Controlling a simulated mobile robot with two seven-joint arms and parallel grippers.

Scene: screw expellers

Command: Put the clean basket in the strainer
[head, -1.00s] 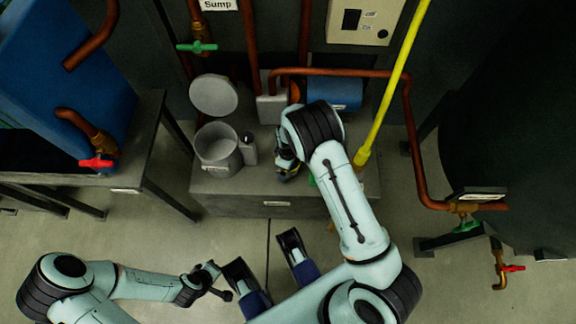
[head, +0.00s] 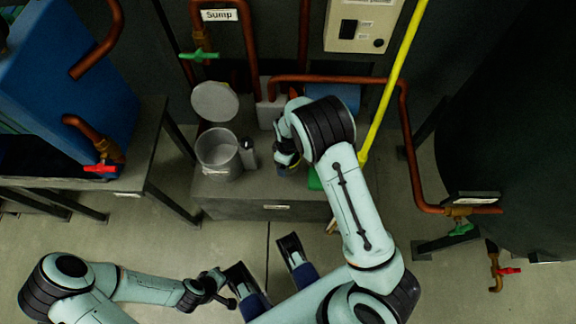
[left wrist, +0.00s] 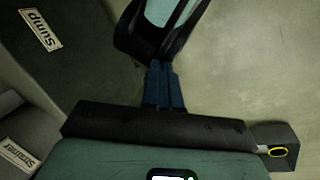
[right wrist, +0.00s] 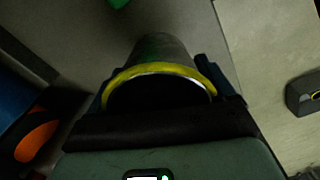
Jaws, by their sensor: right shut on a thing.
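The strainer (head: 218,158) is an open grey cylinder on the dark bench, with its round lid (head: 214,101) tilted up behind it. My right gripper (head: 287,158) is right of the strainer, over the bench. In the right wrist view it is shut on a grey cylindrical basket (right wrist: 165,48) with a yellow rim, a finger at each side. The basket is mostly hidden by my arm in the head view. My left gripper (head: 222,284) is low in front of the bench. Its blue fingers (left wrist: 163,86) are together and empty in the left wrist view.
A small grey bottle-like part (head: 248,153) stands right beside the strainer. A yellow pole (head: 388,88) and copper pipes (head: 411,150) rise at the right. A blue tank (head: 75,85) stands at the left.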

